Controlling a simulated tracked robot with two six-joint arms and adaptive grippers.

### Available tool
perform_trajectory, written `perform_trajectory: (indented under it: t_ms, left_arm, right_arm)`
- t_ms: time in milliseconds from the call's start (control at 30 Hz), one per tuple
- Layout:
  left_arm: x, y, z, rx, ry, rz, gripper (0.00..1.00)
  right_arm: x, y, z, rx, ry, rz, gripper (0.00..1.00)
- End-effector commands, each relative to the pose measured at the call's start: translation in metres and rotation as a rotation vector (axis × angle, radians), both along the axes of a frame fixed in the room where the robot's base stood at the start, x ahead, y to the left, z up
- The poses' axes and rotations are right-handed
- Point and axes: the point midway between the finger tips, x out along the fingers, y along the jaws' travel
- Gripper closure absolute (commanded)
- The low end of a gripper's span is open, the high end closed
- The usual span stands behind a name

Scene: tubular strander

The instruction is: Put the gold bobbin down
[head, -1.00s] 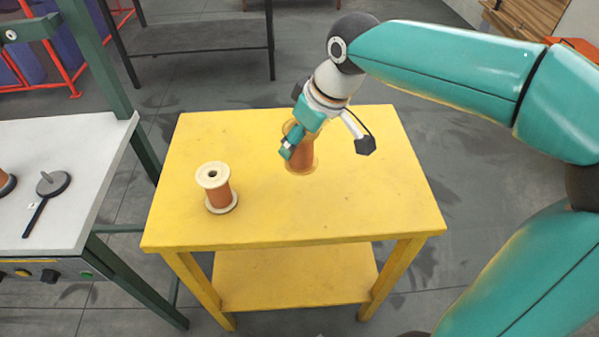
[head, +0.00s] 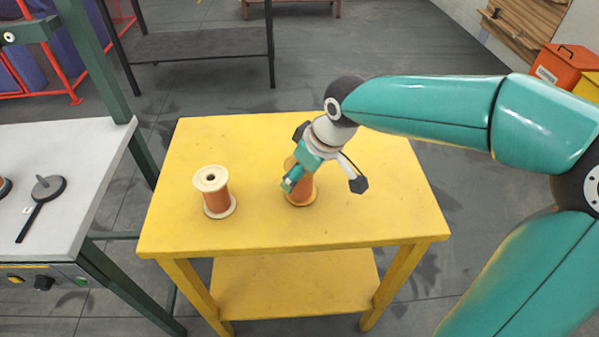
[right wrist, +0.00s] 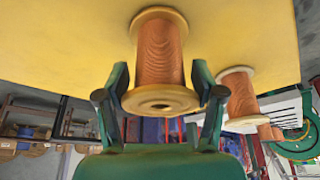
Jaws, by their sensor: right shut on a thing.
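In the right wrist view the gold bobbin (right wrist: 160,50) appears inverted between the two green fingers (right wrist: 160,88). Its far flange looks to be at the tabletop, but I cannot tell if it touches. My left gripper is not in view.
A cream-flanged bobbin (head: 215,192) with copper wire stands on the table to the left, apart from the gold one. The right and front of the tabletop are clear. A grey-topped bench (head: 75,145) with a dark spindle piece (head: 43,195) stands at the left.

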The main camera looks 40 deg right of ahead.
Motion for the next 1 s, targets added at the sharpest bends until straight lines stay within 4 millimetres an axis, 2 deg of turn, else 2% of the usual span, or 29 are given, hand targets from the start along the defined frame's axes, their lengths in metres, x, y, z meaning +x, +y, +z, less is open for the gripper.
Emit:
perform_trajectory:
  t_ms: [33, 67, 200, 500, 667, 767, 1000]
  left_arm:
    - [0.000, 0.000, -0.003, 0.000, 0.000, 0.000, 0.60]
    - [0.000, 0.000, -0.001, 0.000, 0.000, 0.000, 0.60]
    - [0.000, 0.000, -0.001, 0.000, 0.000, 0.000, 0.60]
    - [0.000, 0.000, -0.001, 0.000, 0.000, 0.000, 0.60]
    - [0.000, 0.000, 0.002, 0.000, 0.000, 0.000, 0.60]
    - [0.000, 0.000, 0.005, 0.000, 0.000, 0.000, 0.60]
    - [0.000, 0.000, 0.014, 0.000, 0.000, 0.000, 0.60]
  right_arm:
    - [0.000, 0.000, -0.002, 0.000, -0.002, -0.001, 0.82]
    - [0.000, 0.000, -0.001, 0.000, 0.000, 0.000, 0.27]
    - [0.000, 0.000, -0.001, 0.000, 0.000, -0.001, 0.07]
    - [0.000, 0.000, -0.001, 0.000, 0.000, -0.001, 0.07]
    - [-0.002, -0.001, 0.008, 0.000, -0.003, -0.001, 0.07]
    - [-0.007, -0.002, 0.021, 0.001, -0.005, -0.002, 0.07]
    - [-0.024, -0.006, 0.066, -0.001, -0.006, 0.000, 0.07]
